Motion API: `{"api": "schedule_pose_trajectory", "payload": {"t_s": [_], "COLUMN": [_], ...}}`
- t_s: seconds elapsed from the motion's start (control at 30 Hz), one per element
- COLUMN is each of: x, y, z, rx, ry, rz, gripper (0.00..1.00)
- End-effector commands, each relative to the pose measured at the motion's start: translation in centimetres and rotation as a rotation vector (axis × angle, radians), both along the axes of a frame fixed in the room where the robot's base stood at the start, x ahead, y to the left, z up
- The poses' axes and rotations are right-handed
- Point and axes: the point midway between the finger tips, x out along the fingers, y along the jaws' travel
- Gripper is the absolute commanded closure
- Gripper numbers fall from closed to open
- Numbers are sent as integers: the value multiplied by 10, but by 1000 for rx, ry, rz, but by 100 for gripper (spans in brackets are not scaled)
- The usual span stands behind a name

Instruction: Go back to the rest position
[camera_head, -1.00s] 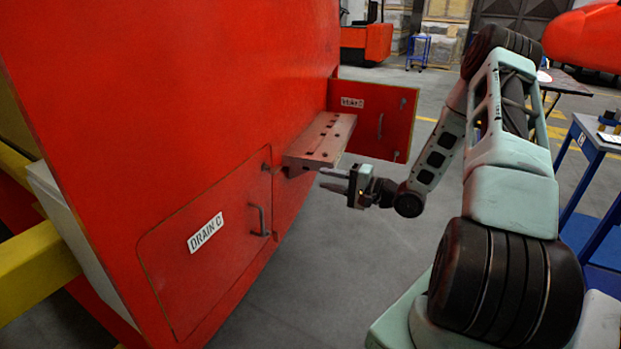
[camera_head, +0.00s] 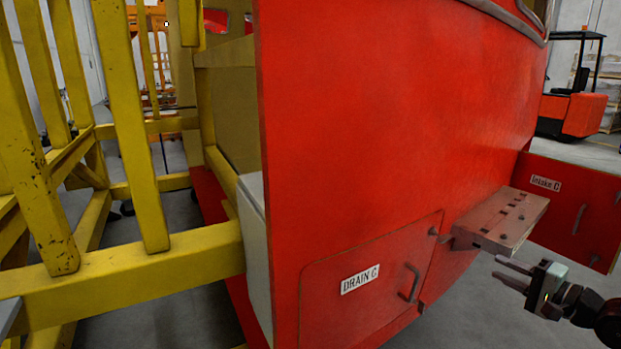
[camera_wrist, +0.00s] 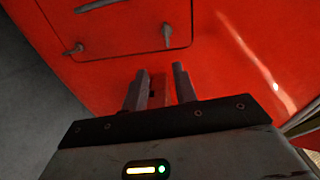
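My gripper (camera_head: 497,269) is at the lower right of the head view, in front of the red nosecone (camera_head: 400,120). Its two fingers are apart, with nothing seen held between them. It is just below and right of a reddish-brown block with holes (camera_head: 505,222), which sticks out from the nosecone; a gap shows between them. In the wrist view the two fingers (camera_wrist: 157,82) point at the red surface and stand apart. Most of my arm is outside the head view.
The shut DRAIN C door (camera_head: 345,310) has a handle (camera_head: 409,284). An open red flap labelled Intake C (camera_head: 570,205) stands out at the right. A yellow frame (camera_head: 130,260) fills the left. Grey floor is clear below the gripper. A red forklift (camera_head: 572,110) is far back.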

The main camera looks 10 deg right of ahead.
Motion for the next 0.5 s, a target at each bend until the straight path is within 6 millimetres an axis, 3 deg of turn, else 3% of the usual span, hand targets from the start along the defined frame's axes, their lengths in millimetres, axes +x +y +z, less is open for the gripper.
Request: {"api": "schedule_pose_trajectory", "payload": {"t_s": [0.1, 0.23, 0.37, 0.5], "x": [28, 50, 52, 32], "y": [40, 92, 145, 203], "z": [2, 3, 10, 23], "rx": [-211, -500, -768, -1023], "ry": [75, 170, 248, 314], "rz": [64, 151, 260, 404], "gripper": [72, 72, 72, 72]}}
